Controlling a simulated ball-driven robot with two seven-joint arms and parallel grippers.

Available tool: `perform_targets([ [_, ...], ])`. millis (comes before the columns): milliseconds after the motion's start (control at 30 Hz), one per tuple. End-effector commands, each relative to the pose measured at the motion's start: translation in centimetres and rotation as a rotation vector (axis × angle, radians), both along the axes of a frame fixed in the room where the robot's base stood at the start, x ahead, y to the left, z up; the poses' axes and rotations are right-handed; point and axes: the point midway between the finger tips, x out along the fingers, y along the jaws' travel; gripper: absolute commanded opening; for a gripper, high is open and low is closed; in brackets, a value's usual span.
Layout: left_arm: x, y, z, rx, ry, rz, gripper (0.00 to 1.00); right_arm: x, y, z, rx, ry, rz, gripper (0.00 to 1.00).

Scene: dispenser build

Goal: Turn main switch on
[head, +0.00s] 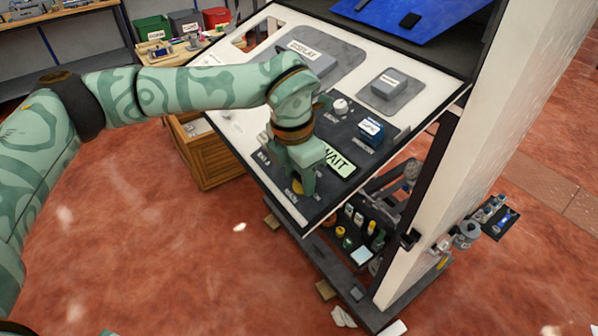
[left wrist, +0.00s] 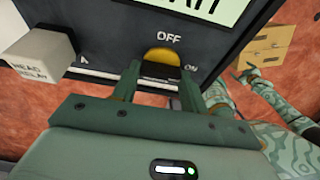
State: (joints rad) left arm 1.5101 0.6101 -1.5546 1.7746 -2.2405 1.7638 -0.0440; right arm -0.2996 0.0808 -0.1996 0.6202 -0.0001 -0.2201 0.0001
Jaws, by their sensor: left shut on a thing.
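The main switch (head: 298,188) is a yellow knob low on the dark part of the tilted control panel. In the left wrist view its yellow and black body (left wrist: 160,58) lies below the word OFF, with ON to its lower right. My left gripper (head: 302,181) is shut on the switch. The fingers (left wrist: 160,75) stand on both sides of it and partly hide it. A lit sign with the letters WAIT (head: 340,160) is beside the gripper. Part of my other, patterned arm shows at the right of the left wrist view; its jaws are too small to judge.
A display block (head: 320,57), a white knob (head: 341,107) and a blue-and-white block (head: 371,130) sit on the panel. A white pillar (head: 480,150) stands right of it. A wooden crate (head: 202,163) is below its left side. Open red floor lies in front.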

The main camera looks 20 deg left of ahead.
Motion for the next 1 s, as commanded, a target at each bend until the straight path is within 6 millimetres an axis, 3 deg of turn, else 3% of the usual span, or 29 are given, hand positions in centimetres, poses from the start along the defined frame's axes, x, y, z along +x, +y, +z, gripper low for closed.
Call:
perform_targets([
  [433, 0.2, 0.0, 0.2, 0.001, -0.011, -0.012, 0.21, 0.0, 0.0, 0.0, 0.0, 0.0, 0.0, 0.94],
  [467, 0.2, 0.0, 0.2, 0.001, -0.011, -0.012, 0.46, 0.0, 0.0, 0.0, 0.0, 0.0, 0.0, 0.94],
  [533, 0.2, 0.0, 0.2, 0.001, -0.01, -0.012, 0.65, 0.0, 0.0, 0.0, 0.0, 0.0, 0.0, 0.94],
  [833, 0.1, 0.0, 0.2, 0.002, -0.007, -0.011, 0.65, 0.0, 0.0, 0.0, 0.0, 0.001, 0.0, 0.94],
  [1000, 0.0, 0.1, 2.1, 0.002, -0.011, -0.011, 0.65, -0.1, 0.0, 0.0, 0.0, 0.001, 0.0, 0.94],
])
